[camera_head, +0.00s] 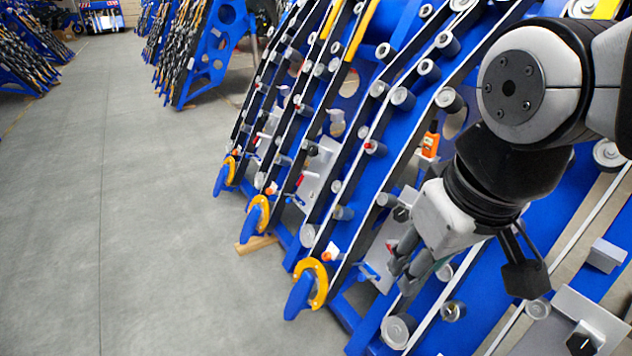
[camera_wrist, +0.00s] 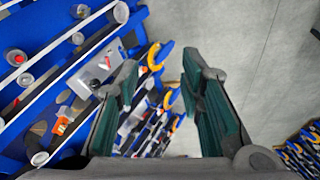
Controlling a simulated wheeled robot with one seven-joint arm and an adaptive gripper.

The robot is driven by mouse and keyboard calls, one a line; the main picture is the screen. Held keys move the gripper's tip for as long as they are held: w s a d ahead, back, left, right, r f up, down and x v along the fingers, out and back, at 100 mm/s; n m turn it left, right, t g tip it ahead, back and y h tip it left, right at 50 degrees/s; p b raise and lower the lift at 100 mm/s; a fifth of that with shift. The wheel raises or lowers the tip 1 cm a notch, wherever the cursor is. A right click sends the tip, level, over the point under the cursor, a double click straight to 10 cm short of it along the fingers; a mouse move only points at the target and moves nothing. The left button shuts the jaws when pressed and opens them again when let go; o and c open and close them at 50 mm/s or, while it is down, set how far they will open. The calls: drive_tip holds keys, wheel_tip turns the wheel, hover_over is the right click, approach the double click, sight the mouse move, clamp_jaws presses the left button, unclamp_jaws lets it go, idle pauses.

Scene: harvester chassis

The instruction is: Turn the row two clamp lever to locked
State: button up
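Blue harvester row units with chains and rollers (camera_head: 345,120) slant across the head view. Several small red or orange parts sit on them: a red piece (camera_head: 300,180) on a grey plate, a red knob (camera_head: 368,145) and an orange piece (camera_head: 327,254) at a row tip. I cannot tell which is the row two clamp lever. My gripper (camera_head: 408,268) hangs over the nearer rows at right of centre. In the wrist view my gripper (camera_wrist: 163,82) is open, with nothing between its fingers. A red part (camera_wrist: 107,62) on a grey plate shows left of the fingers, apart from them.
Yellow curved guards on blue tips (camera_head: 311,284) jut towards the aisle. An orange and black item (camera_head: 430,140) sits beside my arm. The grey floor (camera_head: 130,220) at left is clear.

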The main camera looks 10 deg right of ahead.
drive_tip(key=w+d+f+n+g+h+b, duration=0.1)
drive_tip(key=w+d+f+n+g+b, duration=0.2)
drive_tip(key=w+f, duration=0.35)
drive_tip(key=w+d+f+n+g+h+b, duration=0.1)
drive_tip(key=w+d+f+n+b, duration=0.3)
drive_tip(key=w, duration=0.4)
drive_tip(key=n+t+h+b, duration=0.2)
drive_tip(key=n+h+b, duration=1.55)
drive_tip(key=n, duration=0.95)
approach(392, 250)
drive_tip(key=shift+y, duration=0.75)
drive_tip(key=d+b, duration=0.1)
drive_tip(key=d, duration=0.2)
drive_tip(key=d+b, duration=0.2)
drive_tip(key=d, duration=0.2)
drive_tip(key=d+b, duration=0.2)
drive_tip(key=d, duration=0.1)
drive_tip(key=shift+s+d+r, duration=0.15)
drive_tip(key=shift+s+r, duration=0.05)
drive_tip(key=shift+r, duration=0.1)
clamp_jaws()
